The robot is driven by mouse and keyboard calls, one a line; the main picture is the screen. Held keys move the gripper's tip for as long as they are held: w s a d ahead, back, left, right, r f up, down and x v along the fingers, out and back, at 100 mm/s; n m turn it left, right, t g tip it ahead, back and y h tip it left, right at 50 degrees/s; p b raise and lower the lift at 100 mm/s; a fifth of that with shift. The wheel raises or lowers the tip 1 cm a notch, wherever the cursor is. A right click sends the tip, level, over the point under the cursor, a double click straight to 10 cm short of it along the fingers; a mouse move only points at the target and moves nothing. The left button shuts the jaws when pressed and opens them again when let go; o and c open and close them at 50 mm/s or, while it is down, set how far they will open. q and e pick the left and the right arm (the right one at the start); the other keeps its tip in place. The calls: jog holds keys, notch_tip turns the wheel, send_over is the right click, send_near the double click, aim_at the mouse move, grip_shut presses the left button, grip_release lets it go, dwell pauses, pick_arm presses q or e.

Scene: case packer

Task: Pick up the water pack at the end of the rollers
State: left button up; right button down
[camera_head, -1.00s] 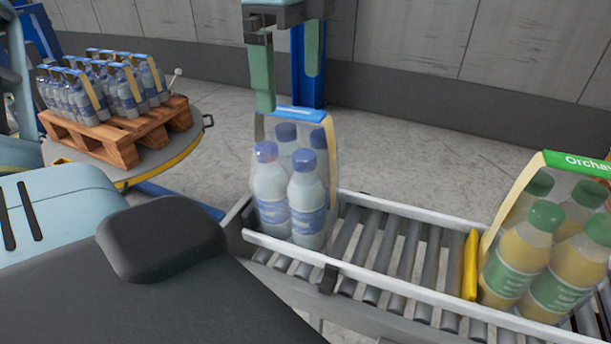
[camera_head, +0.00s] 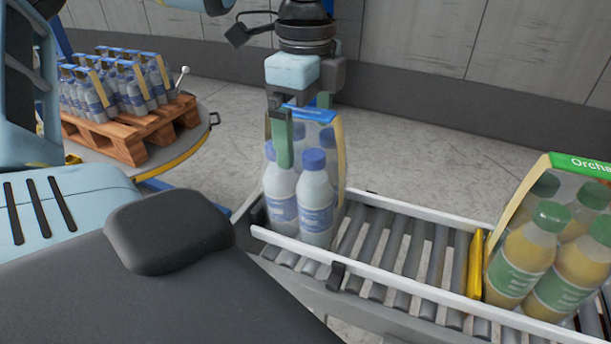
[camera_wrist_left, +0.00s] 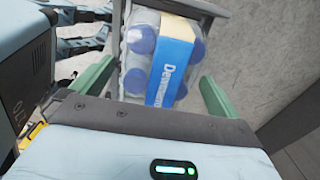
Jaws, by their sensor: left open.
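The water pack (camera_head: 303,205) stands upright at the left end of the rollers. It holds clear bottles with blue caps under a blue and cream carry band. My left gripper (camera_head: 300,140) points down over the pack's top, open. Its near green finger hangs in front of the pack and the far one is mostly hidden behind it. In the left wrist view the pack (camera_wrist_left: 172,72) lies between the two spread green fingers of the left gripper (camera_wrist_left: 158,80), with visible gaps on both sides. My right gripper is not in view.
The roller conveyor (camera_head: 395,255) has low side rails. A yellow stop (camera_head: 475,265) separates the water pack from an orange juice pack (camera_head: 545,245) on the right. At the left, several water packs stand on a wooden pallet (camera_head: 125,140) on a round turntable (camera_head: 190,155).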

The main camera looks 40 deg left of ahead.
pick_arm(q)
jog(key=c, duration=1.1)
jog(key=shift+r, duration=0.1)
